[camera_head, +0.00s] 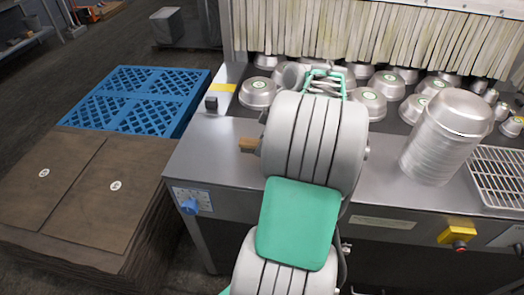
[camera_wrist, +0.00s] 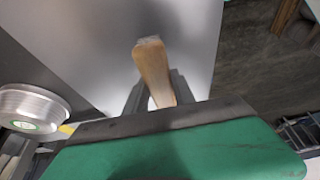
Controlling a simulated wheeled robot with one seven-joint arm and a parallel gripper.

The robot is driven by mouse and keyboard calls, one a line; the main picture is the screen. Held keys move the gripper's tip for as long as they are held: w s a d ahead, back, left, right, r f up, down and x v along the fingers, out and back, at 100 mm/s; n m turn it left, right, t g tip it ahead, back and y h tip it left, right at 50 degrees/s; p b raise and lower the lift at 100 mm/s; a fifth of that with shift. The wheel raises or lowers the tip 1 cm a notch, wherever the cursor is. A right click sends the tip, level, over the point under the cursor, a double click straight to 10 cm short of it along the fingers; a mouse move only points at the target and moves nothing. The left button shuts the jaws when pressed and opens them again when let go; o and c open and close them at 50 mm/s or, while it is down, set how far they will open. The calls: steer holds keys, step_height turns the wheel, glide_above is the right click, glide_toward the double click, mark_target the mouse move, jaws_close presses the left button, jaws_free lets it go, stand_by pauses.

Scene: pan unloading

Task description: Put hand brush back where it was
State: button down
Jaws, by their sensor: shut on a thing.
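The hand brush shows in the wrist view as a light wooden handle (camera_wrist: 153,70) that sticks out between my fingers. Its bristles are not clearly seen. My gripper (camera_wrist: 158,92) is shut on this handle, with a dark finger on either side. In the head view a short piece of the wooden handle (camera_head: 248,145) shows at the left of my arm, over the steel table. My arm hides the gripper itself there. The wrist view shows bare steel surface behind the handle.
Upturned metal pans (camera_head: 257,93) stand along the back of the steel table (camera_head: 200,150), under a strip curtain (camera_head: 360,30). A tall pan stack (camera_head: 440,140) and wire rack (camera_head: 505,170) stand right. A small black object (camera_head: 211,103) sits near the left edge.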

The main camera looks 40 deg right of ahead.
steer(key=f, duration=0.3)
steer(key=shift+w+d+f+p, duration=0.2)
steer(key=shift+w+f+p, duration=0.1)
steer(key=shift+f+p, duration=0.05)
steer(key=shift+f, duration=0.1)
steer(key=shift+f+b, duration=0.2)
steer(key=shift+b, duration=0.1)
steer(key=c, duration=1.1)
jaws_free()
steer(key=shift+o, duration=0.2)
steer(key=shift+r, duration=0.1)
